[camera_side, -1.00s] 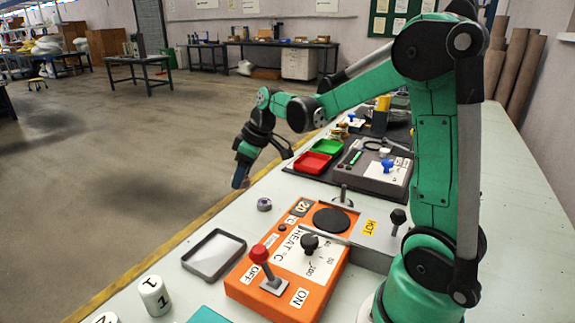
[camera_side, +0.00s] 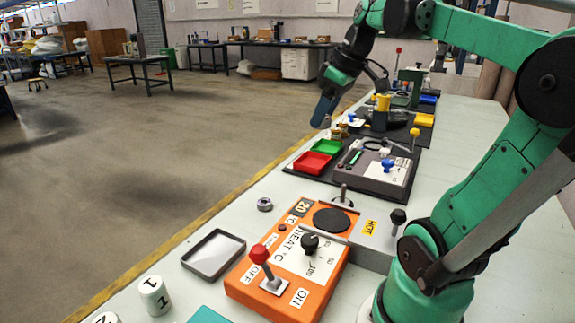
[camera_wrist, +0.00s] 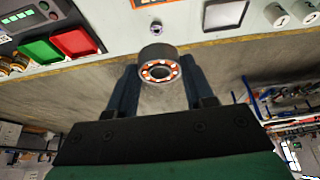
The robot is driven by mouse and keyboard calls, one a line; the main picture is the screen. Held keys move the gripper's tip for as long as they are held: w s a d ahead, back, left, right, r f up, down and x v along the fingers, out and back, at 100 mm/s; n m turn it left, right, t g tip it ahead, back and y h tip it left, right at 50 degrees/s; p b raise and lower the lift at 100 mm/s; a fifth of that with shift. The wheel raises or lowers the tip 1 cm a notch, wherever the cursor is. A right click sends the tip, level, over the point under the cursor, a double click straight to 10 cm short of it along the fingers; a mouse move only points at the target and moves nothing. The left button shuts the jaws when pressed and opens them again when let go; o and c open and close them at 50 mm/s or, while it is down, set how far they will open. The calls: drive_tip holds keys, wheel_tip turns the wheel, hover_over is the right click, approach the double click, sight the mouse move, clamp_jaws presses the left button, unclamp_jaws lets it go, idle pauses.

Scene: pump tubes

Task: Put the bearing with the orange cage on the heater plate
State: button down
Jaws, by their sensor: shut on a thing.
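My gripper (camera_side: 322,114) is raised high, above and beyond the heater in the side view. In the wrist view my gripper (camera_wrist: 160,75) is shut on the bearing with the orange cage (camera_wrist: 158,52), a grey ring with orange between its balls, held at the fingertips. In the side view the bearing cannot be made out. The heater plate (camera_side: 332,219) is a round black disc at the back of the orange heater box (camera_side: 254,288). The plate is bare and well apart from my gripper.
Another small grey ring-like part (camera_side: 264,204) lies left of the heater. A grey tray (camera_side: 213,254) lies at the front left. Red (camera_side: 312,163) and green (camera_side: 326,147) bins stand behind the heater. A red-knobbed lever (camera_side: 259,254) and black-knobbed posts (camera_side: 398,216) rise around it.

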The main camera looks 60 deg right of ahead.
drive_tip(key=s+m, duration=0.1)
drive_tip(key=s, duration=0.3)
hover_over(328, 218)
drive_tip(key=s, duration=0.1)
drive_tip(key=f, duration=1.4)
drive_tip(key=shift+s+f, duration=0.2)
drive_tip(key=shift+f, duration=0.2)
drive_tip(key=shift+a+f, duration=0.1)
drive_tip(key=shift+f, duration=2.3)
drive_tip(key=shift+c, duration=1.7)
unclamp_jaws()
drive_tip(key=shift+f, duration=0.1)
